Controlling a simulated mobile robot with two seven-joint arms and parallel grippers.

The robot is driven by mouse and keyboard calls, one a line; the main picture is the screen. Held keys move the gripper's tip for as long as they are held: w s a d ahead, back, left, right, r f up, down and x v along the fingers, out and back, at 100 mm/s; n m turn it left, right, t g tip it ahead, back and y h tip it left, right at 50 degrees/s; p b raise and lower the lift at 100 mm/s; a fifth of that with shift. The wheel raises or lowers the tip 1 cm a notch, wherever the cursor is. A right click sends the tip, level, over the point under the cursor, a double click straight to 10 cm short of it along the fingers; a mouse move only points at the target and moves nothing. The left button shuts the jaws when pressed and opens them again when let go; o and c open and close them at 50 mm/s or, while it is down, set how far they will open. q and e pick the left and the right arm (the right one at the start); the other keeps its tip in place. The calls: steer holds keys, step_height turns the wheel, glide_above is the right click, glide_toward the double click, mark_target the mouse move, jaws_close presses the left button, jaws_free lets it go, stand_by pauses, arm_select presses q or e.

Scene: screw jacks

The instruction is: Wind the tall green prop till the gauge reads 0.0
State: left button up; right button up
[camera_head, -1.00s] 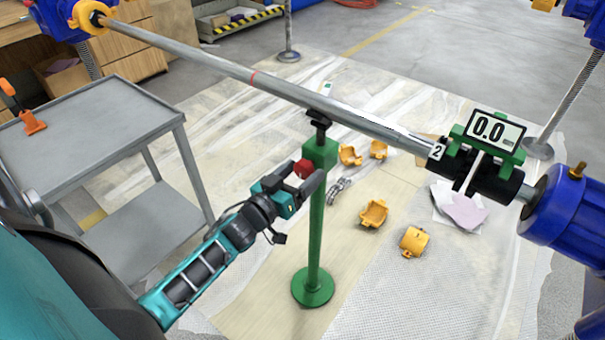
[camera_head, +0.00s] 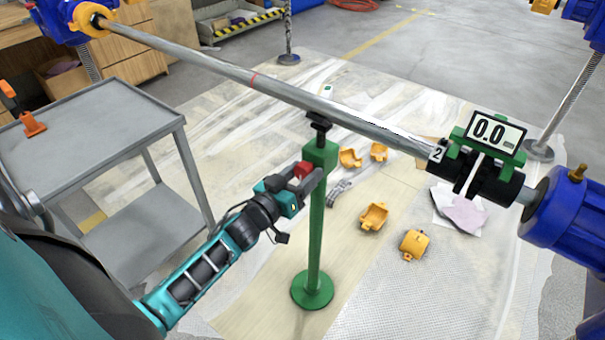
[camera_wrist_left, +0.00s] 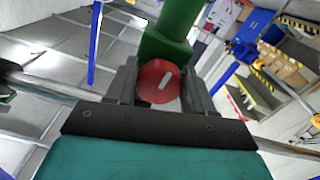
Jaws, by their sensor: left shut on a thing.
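The tall green prop (camera_head: 316,225) stands upright on a round base, its black top at the underside of a long grey shaft (camera_head: 330,107). A red knob (camera_head: 303,169) sits on the side of its green head. My left gripper (camera_head: 308,182) is shut on the red knob; the left wrist view shows the knob (camera_wrist_left: 158,81) with a white mark between the two dark fingers. The gauge (camera_head: 492,132) sits in a green holder at the shaft's right end and reads 0.0. My right gripper is not in view.
A grey cart (camera_head: 95,130) stands at the left with an orange clamp (camera_head: 33,124) on it. Yellow shells (camera_head: 374,215) and papers (camera_head: 460,209) lie on the floor sheet. A blue jack (camera_head: 565,215) stands at the right end of the shaft.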

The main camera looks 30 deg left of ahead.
arm_select(q)
steer(key=shift+r+p, duration=0.1)
steer(key=shift+p, duration=0.25)
steer(key=shift+m+p, duration=0.35)
steer(key=shift+m, duration=0.45)
steer(key=o, duration=1)
steer(key=shift+s+a+p, duration=0.2)
steer(key=shift+s+p, duration=0.1)
steer(key=shift+s, duration=1.85)
steer(key=shift+s+a+p, duration=0.15)
steer(key=shift+s+p, duration=0.15)
steer(key=shift+s, duration=1.85)
steer(key=shift+s+a+p, duration=0.2)
steer(key=shift+s+p, duration=0.1)
steer(key=shift+s, duration=1.85)
